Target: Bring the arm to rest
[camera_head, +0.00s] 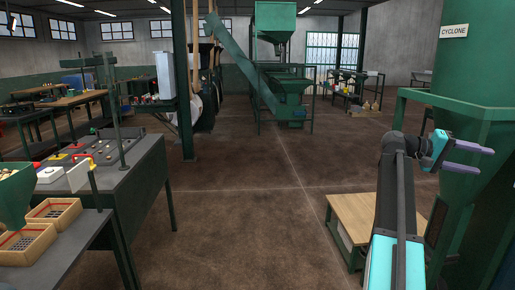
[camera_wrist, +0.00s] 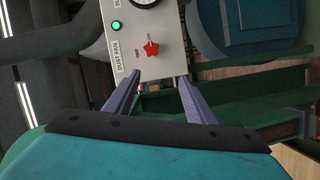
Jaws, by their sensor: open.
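My gripper (camera_head: 482,150) is at the right in the head view, on my raised arm, with its two purple fingers pointing right in front of the green cyclone body (camera_head: 472,75). In the wrist view my gripper (camera_wrist: 155,90) has its fingers apart with nothing between the tips. Beyond the tips is a grey control box (camera_wrist: 145,40) labelled DUST FAN, with a red knob (camera_wrist: 151,49) and a lit green lamp (camera_wrist: 116,26). I cannot tell whether the fingers touch the box.
A low wooden-topped stand (camera_head: 360,218) is beside my arm. A bench with controls (camera_head: 110,165) and wooden trays (camera_head: 25,240) stand at the left. A green conveyor machine (camera_head: 285,85) is at the back. The brown floor (camera_head: 250,215) in the middle is clear.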

